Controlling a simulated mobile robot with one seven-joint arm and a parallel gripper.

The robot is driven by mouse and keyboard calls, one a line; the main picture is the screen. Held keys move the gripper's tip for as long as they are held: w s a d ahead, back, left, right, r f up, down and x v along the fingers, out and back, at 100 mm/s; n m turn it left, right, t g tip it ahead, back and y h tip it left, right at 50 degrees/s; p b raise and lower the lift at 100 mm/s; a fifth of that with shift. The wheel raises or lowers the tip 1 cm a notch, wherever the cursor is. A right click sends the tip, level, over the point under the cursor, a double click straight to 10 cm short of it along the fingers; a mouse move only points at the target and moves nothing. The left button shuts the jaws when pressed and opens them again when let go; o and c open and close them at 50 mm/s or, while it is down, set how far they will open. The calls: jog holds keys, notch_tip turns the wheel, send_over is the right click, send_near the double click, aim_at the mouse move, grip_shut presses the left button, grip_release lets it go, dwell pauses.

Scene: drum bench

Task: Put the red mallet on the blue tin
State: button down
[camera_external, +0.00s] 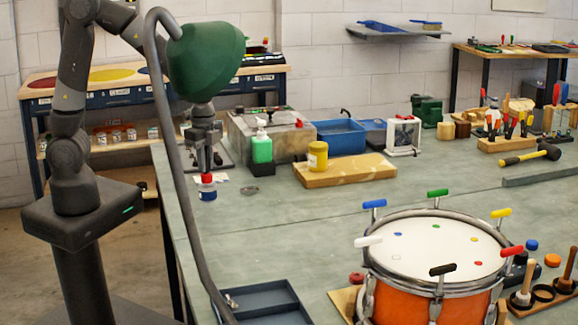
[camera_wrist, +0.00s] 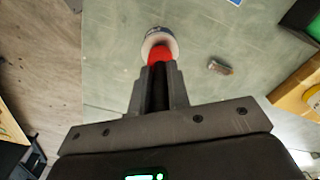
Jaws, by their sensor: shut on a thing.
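A red T-shaped handle (camera_external: 511,250) shows at the drum's right rim.
The orange drum (camera_external: 397,298) stands at the front right with several coloured handles around its rim. A green bottle (camera_external: 261,149), a yellow jar (camera_external: 318,156) on a wooden board (camera_external: 345,171) and a blue bin (camera_external: 340,138) stand behind. The middle bench (camera_external: 290,215) is clear.

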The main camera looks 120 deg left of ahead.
jog(key=shift+f, duration=0.25)
jog(key=shift+f, duration=0.15)
jog(key=c, duration=1.4)
grip_release()
jog(key=shift+o, duration=0.2)
notch_tip(320, 180, up, 12)
jog(key=shift+r, duration=0.2)
jog(key=s+d+r+t, duration=0.1)
jog(key=s+d+t, duration=0.1)
jog(key=d, duration=0.5)
jog(key=s+d+r+n+t, duration=0.1)
jog(key=s+d+r, duration=0.1)
jog(key=s+d, duration=0.3)
jog(key=s+d+r+t, duration=0.2)
jog(key=s+d, duration=0.1)
jog(key=d, duration=0.6)
jog(key=shift+s+n+t, duration=0.3)
jog(key=shift+s+n, duration=0.1)
